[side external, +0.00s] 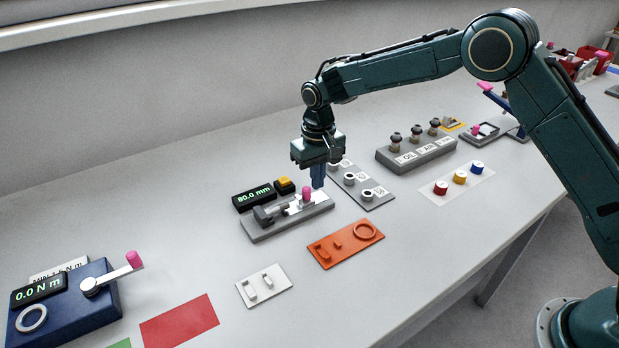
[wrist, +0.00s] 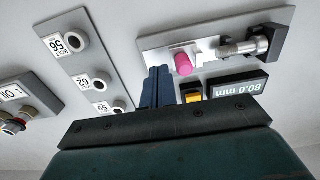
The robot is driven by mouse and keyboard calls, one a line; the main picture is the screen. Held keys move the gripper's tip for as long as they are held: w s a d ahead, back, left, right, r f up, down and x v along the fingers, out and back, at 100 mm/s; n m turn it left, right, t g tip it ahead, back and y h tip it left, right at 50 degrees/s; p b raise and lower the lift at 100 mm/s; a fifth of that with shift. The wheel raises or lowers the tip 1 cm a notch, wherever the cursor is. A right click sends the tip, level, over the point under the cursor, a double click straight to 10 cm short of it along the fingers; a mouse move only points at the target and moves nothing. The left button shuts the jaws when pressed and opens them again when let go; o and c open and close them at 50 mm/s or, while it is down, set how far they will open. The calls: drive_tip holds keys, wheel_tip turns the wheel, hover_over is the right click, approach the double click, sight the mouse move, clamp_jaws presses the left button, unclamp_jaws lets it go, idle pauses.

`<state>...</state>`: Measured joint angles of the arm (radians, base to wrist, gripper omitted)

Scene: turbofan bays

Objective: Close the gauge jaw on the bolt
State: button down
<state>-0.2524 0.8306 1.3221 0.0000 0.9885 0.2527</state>
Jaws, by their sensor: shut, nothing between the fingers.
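The gauge (side external: 285,216) is a grey base with a dark fixed jaw at its left end in the side view. A bolt (wrist: 238,48) lies on it against the fixed jaw in the wrist view. The sliding jaw carries a pink knob (side external: 306,194), also seen in the wrist view (wrist: 183,64). A gap shows between the sliding jaw and the bolt's end, though its size is hard to judge. The display (side external: 254,197) reads 80.0 mm. My gripper (side external: 318,183) is shut and empty, pointing down just right of the pink knob; its blue fingers (wrist: 157,88) show beside the knob in the wrist view.
A yellow button (side external: 285,186) sits behind the gauge. A grey plate with numbered rings (side external: 362,186) lies close to the right of my gripper. An orange tray (side external: 345,243) and a white plate (side external: 263,286) lie in front. A torque tester (side external: 65,305) stands far left.

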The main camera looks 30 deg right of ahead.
sight(304, 189)
drive_tip(key=shift+f, duration=0.8)
drive_tip(key=shift+a, duration=1.85)
idle(1.2)
drive_tip(key=shift+d+r, duration=0.1)
drive_tip(key=shift+r, duration=0.05)
idle(0.4)
drive_tip(key=shift+d+r, duration=0.15)
drive_tip(key=shift+r, duration=2.75)
